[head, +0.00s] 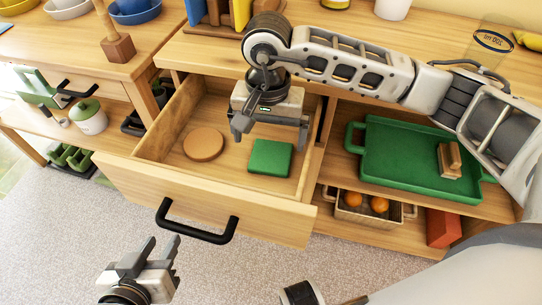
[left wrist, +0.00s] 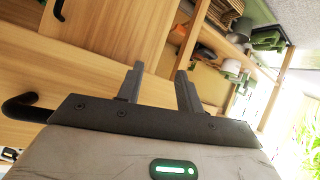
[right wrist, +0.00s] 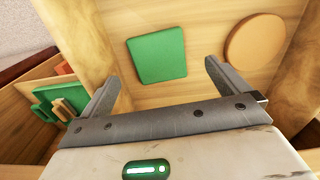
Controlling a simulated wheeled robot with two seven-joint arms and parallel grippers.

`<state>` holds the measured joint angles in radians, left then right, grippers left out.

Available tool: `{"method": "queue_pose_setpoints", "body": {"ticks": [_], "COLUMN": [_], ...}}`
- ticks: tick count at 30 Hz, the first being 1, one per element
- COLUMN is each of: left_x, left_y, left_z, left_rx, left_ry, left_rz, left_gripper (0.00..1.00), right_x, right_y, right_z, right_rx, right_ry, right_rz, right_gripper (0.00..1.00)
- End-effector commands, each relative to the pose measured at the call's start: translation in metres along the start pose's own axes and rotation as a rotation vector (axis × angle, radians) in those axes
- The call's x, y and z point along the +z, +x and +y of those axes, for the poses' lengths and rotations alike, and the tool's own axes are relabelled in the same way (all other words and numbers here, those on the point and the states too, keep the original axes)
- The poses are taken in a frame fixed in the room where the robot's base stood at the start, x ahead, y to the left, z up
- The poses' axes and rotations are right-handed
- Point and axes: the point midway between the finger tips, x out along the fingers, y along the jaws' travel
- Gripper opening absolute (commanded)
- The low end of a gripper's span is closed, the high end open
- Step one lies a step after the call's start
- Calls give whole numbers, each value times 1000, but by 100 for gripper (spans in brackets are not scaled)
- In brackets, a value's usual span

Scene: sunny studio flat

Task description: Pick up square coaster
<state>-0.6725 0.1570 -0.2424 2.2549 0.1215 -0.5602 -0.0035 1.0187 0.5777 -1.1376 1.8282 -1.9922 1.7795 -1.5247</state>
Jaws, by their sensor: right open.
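The square coaster (head: 270,158) is green and lies flat on the floor of the open drawer, toward its right side. In the right wrist view the green coaster (right wrist: 157,54) shows ahead of and between the fingers, apart from them. My right gripper (head: 268,138) is open and empty, above the drawer and just over the coaster's far side. A round tan coaster (head: 204,144) lies to the left in the same drawer; it also shows in the right wrist view (right wrist: 254,42). My left gripper (head: 160,250) is open and empty, low in front of the drawer.
The drawer's walls and front (head: 210,200), with a black handle (head: 197,236), surround the coasters. To the right, a shelf holds a green tray (head: 400,152) with a wooden item (head: 449,160). Below it is a basket (head: 352,209) with oranges and a red box (head: 443,228).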

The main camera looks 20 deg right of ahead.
Motion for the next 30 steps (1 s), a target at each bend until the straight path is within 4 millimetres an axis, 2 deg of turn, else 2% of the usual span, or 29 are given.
{"method": "queue_pose_setpoints", "body": {"ticks": [5,13,22,23,27,28,30], "left_x": [0,3,2,2,2,2,2], "left_y": [2,4,8,8,8,8,8], "left_z": [0,1,1,1,1,1,1], "left_rx": [2,6,6,6,7,7,7], "left_ry": [0,-5,-9,-9,-9,-9,-9], "left_rz": [0,-5,-2,-2,-2,-2,-2], "left_gripper": [36,36,36,36,36,36,36], "right_x": [-1,-6,-6,-6,-6,-6,-6], "right_y": [13,51,56,56,56,56,56], "right_z": [1,4,4,4,4,4,3], "right_rx": [1,1,-1,-1,-1,-1,-1], "right_ry": [1,1,0,0,0,0,0], "right_rz": [-1,-3,0,0,0,0,0], "right_gripper": [100,100,100,97,58,54,54]}}
